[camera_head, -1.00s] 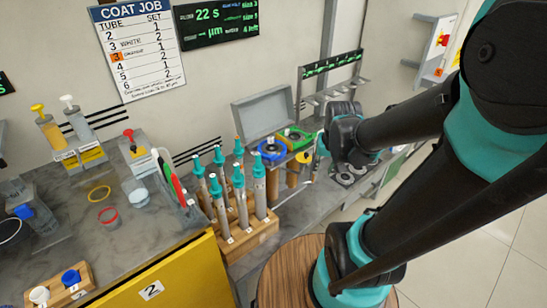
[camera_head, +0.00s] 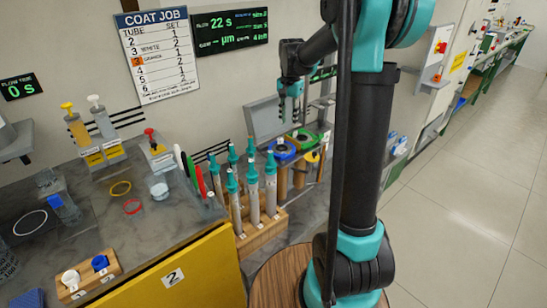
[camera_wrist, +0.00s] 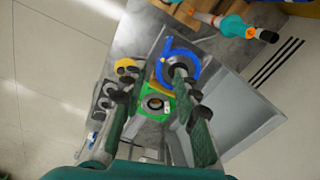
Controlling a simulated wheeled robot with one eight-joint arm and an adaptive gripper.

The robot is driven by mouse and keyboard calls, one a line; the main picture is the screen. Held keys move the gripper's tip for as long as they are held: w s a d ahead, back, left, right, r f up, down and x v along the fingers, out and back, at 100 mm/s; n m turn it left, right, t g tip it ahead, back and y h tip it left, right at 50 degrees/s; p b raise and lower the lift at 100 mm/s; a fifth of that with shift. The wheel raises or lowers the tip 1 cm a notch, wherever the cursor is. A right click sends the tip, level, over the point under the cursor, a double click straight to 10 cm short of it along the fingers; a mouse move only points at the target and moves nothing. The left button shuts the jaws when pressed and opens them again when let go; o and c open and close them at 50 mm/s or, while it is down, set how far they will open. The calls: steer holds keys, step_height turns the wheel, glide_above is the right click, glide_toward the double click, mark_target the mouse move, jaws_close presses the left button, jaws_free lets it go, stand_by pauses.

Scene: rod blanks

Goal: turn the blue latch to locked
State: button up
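A blue ring-shaped piece with a dark centre, which looks like the blue latch (camera_head: 283,150), sits at the back of the bench beside a similar green piece (camera_head: 304,138). In the wrist view the blue piece (camera_wrist: 178,62) has a short tab at its upper edge, and the green piece (camera_wrist: 155,104) lies below it. My gripper (camera_head: 291,92) points down above them, apart from both. In the wrist view my gripper (camera_wrist: 157,88) has its fingers spread with nothing between them. The right finger overlaps part of the blue piece. I cannot tell whether it is locked.
A wooden rack (camera_head: 262,230) of teal-capped tubes stands in front and left. A grey open lid (camera_head: 265,120) rises behind the blue piece. A yellow piece (camera_wrist: 126,67) is beside it. Another blue knob (camera_head: 100,262) sits on a small board at the front left.

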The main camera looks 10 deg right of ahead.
steer(key=w+a, duration=0.2)
glide_toward(285, 155)
steer(key=shift+m, duration=0.3)
steer(key=f, duration=0.5)
steer(key=a+f, duration=0.1)
steer(key=f, duration=0.2)
steer(key=shift+s+a, duration=0.1)
jaws_close()
